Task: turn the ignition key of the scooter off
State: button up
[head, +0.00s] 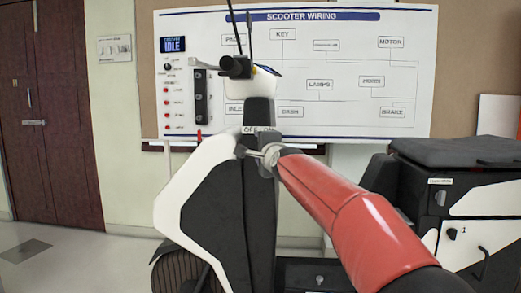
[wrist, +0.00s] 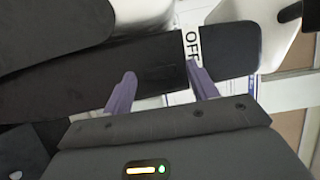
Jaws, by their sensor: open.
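The scooter (head: 190,185) stands upright in front of me, with a white and black front and a dark steering column. A white label reading OFF and ON sits on the column below the handlebar; its OFF part (wrist: 192,45) shows in the wrist view. My gripper (wrist: 160,68) is open, its two purple fingers apart at the dark column, the right fingertip close to the OFF lettering. In the head view my gripper (head: 243,152) is just below the label. I cannot make out the ignition key or its position; no key shows clearly between the fingers.
A scooter wiring board (head: 350,75) hangs on the wall behind, with an IDLE display (head: 173,45) at its left. The scooter's dark seat (head: 455,151) is at the right. A brown door (head: 55,110) and open floor are at the left.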

jog(key=b+v, duration=0.4)
jog(key=v, duration=0.3)
jog(key=shift+s, duration=0.4)
jog(key=shift+d, duration=0.1)
jog(key=s+d+f+n+g+h, duration=0.2)
jog(key=s+d+f, duration=0.4)
jog(key=s+f, duration=0.5)
jog(key=s+d+f+n+g+h, duration=0.2)
jog(key=s+d+f+n+g, duration=0.3)
jog(key=s+f, duration=0.7)
jog(key=s+d+f+n+g+h, duration=0.2)
jog(key=s+d+f+n+g, duration=0.2)
jog(key=s+f, duration=0.7)
jog(key=s+d+n, duration=0.2)
jog(key=s+d, duration=0.1)
jog(key=s, duration=0.1)
jog(key=shift+f+n, duration=0.3)
jog(key=shift+n, duration=0.1)
